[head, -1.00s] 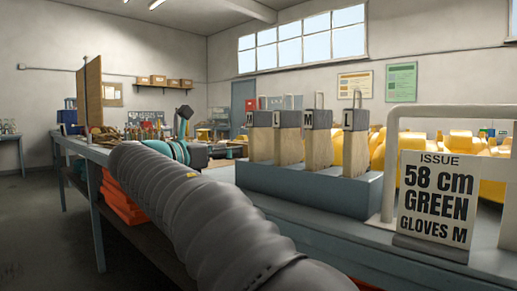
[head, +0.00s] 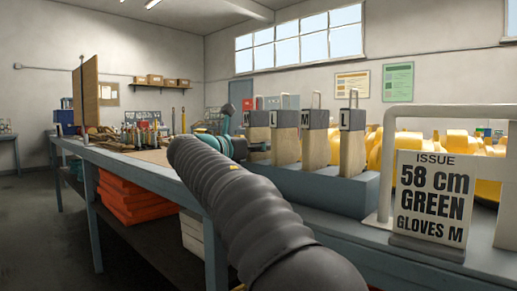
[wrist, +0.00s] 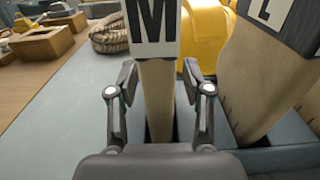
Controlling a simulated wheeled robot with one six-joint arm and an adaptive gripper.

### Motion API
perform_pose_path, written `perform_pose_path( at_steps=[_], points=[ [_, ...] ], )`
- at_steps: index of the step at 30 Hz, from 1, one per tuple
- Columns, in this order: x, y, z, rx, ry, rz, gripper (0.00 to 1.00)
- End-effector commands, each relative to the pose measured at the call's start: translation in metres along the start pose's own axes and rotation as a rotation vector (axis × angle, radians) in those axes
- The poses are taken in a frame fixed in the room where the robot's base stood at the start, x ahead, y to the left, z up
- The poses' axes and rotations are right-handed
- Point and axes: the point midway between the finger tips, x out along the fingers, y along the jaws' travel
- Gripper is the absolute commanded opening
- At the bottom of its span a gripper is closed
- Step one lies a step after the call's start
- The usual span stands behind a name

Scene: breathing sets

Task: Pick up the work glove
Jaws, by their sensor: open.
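Several tan work gloves with dark cuffs, size labels and wire loops stand upright in a row in a blue-grey holder (head: 325,188). The leftmost, an M glove (head: 257,134), is partly hidden in the head view by my gripper (head: 243,149). In the wrist view an M glove (wrist: 157,100) stands between the two spread fingers of my gripper (wrist: 160,72), with a gap on each side. My gripper is open and holds nothing. An L glove (wrist: 240,85) leans close at the right.
A sign (head: 430,205) reads "58 cm GREEN GLOVES M". Yellow items (head: 458,143) lie behind the gloves, one (wrist: 205,40) close behind the M glove. A coiled rope (wrist: 110,34) and wooden trays (wrist: 45,42) lie farther left. The bench surface (wrist: 60,115) left of the gripper is clear.

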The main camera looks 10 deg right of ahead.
Motion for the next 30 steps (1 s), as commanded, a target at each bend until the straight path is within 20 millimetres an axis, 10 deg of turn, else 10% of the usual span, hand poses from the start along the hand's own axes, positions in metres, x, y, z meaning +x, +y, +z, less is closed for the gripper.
perform_pose_path(
  at_steps=[6, 13, 30],
  points=[
    [0.002, 0.000, 0.000, 0.000, 0.000, 0.001, 0.50],
    [0.002, 0.000, 0.000, 0.000, 0.000, 0.001, 0.00],
    [0.002, 0.000, 0.015, 0.003, 0.000, 0.001, 0.00]
  ],
)
